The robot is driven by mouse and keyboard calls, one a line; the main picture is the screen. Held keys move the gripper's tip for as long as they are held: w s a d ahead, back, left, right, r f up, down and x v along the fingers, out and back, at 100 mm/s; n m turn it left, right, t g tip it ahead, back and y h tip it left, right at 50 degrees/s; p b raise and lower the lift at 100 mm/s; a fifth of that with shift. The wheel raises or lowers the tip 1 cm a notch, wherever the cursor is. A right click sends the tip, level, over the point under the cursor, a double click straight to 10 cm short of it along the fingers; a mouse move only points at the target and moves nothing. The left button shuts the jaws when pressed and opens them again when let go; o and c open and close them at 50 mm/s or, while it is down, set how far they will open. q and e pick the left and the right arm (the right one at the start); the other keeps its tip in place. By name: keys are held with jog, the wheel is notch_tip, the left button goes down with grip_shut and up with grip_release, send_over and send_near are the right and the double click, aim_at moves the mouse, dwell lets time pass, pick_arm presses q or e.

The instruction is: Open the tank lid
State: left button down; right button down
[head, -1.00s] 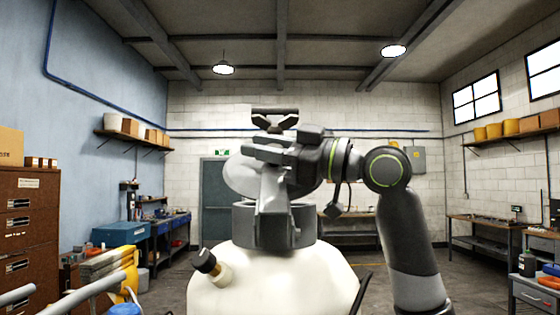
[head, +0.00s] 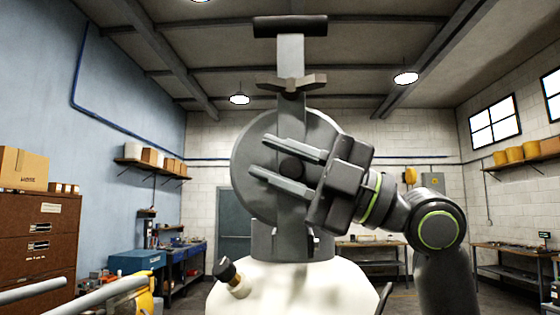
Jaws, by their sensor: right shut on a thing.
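The white tank (head: 310,292) is at the bottom centre, with a grey collar (head: 262,242) around its mouth. The round grey tank lid (head: 245,160) stands steeply raised above the collar, its disc facing me. A grey bar runs up across the lid to a dark crosswise handle (head: 290,26) at the top. My right gripper (head: 279,166) comes in from the right, its two fingers on either side of a dark round knob (head: 291,168) on the lid's bar. It is shut on the lid there; the exact contact is partly hidden. My left gripper is out of view.
A black-capped fitting (head: 232,277) sticks out of the tank's left shoulder. Grey tubes (head: 105,290) cross the lower left corner. A brown drawer cabinet (head: 38,230) and blue workbench (head: 137,262) stand at left. Another workbench (head: 512,258) is at right.

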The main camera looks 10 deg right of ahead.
jog(key=shift+s+a+f+n+g+b, duration=0.25)
jog(key=shift+s+f+n+g, duration=0.45)
jog(key=shift+n, duration=0.6)
jog(key=c, duration=1.5)
grip_release()
jog(key=o, duration=0.4)
jog(key=shift+w+f, duration=0.1)
jog(key=shift+w, duration=0.15)
jog(key=shift+s, duration=0.2)
jog(key=shift+d, duration=0.1)
